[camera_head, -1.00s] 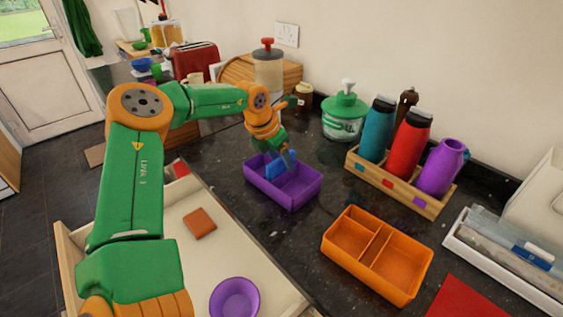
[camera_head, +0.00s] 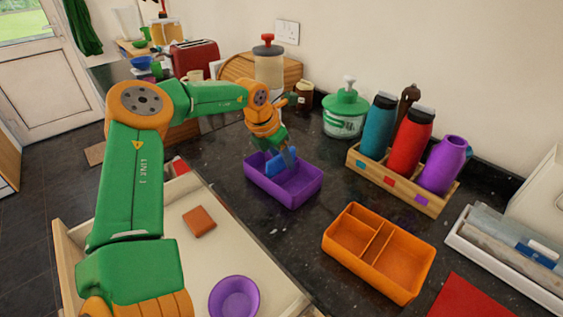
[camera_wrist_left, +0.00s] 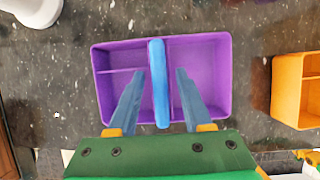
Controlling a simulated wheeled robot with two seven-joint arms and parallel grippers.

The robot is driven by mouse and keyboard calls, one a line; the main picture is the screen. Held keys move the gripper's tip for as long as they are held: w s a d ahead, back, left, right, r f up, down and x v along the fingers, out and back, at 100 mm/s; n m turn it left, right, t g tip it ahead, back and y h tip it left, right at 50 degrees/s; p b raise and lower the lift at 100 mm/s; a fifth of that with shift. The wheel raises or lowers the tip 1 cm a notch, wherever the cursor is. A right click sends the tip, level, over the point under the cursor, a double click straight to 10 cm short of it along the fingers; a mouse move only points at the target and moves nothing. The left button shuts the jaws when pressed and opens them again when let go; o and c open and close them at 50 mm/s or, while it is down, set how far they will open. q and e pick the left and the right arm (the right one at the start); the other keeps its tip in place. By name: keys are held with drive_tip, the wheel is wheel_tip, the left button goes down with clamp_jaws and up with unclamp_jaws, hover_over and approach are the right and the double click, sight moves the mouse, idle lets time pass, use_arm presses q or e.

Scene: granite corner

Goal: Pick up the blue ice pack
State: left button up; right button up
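The blue ice pack (camera_head: 275,165) stands on edge in the purple divided box (camera_head: 302,190) on the dark counter. In the left wrist view the ice pack (camera_wrist_left: 159,82) is a narrow upright blue slab near the middle of the box (camera_wrist_left: 212,75). My left gripper (camera_head: 283,156) points down over the box. In the left wrist view its fingers (camera_wrist_left: 158,98) are apart, one on each side of the ice pack, with visible gaps on both sides.
An orange divided box (camera_head: 404,270) stands to the right. A wooden rack (camera_head: 437,205) with bottles and a green-lidded jar (camera_head: 345,115) are behind it. An open drawer (camera_head: 180,250) at the front left holds a purple bowl (camera_head: 234,297) and a brown block (camera_head: 199,221).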

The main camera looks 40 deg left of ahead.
use_arm(q)
clamp_jaws()
